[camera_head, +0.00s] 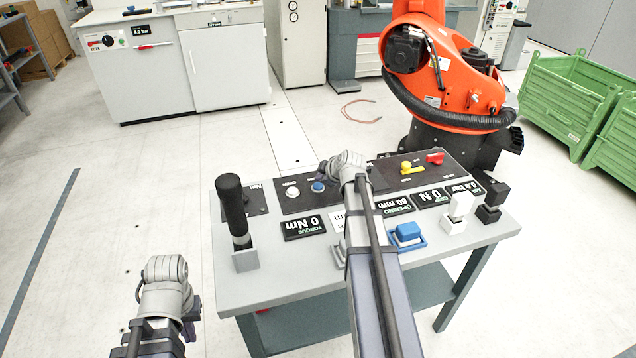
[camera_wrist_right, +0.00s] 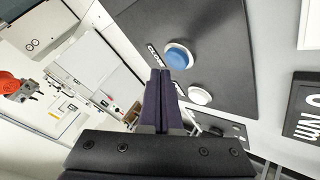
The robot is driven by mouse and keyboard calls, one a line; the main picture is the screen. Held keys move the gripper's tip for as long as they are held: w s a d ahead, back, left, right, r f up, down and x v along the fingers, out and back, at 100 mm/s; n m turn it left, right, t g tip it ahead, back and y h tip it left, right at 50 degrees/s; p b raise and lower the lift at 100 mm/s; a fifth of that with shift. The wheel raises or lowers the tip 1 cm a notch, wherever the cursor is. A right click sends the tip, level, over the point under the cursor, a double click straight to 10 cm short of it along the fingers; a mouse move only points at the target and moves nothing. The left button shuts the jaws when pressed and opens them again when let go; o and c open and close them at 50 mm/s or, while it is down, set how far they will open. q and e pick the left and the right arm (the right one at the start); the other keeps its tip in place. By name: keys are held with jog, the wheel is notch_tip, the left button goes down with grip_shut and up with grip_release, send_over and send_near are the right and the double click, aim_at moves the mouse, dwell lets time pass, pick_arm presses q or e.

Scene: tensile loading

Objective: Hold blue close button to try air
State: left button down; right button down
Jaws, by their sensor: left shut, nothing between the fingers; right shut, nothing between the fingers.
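The blue close button (camera_head: 318,187) sits in a pale ring on a black panel of the grey table, next to a white button (camera_head: 293,193). In the right wrist view the blue button (camera_wrist_right: 179,57) lies just beyond my fingertips, with the "CLOSE" lettering beside it. My right gripper (camera_wrist_right: 160,72) is shut and empty. Its tips are close to the button's edge; I cannot tell whether they touch. In the head view my right gripper (camera_head: 327,170) is beside the blue button. My left gripper (camera_head: 165,270) is shut and empty, left of the table.
The table (camera_head: 275,283) also carries a black-handled tool (camera_head: 232,205), a blue block (camera_head: 407,232), a white block (camera_head: 459,207) and a black block (camera_head: 492,197). A yellow valve handle (camera_head: 412,168) and red knob (camera_head: 436,158) are on the rear panel. An orange robot (camera_head: 440,80) stands behind.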

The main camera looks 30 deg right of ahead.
aim_at(320, 187)
jog(key=shift+r, duration=0.1)
notch_tip(320, 187, up, 5)
jog(key=p, duration=0.5)
dwell(0.4)
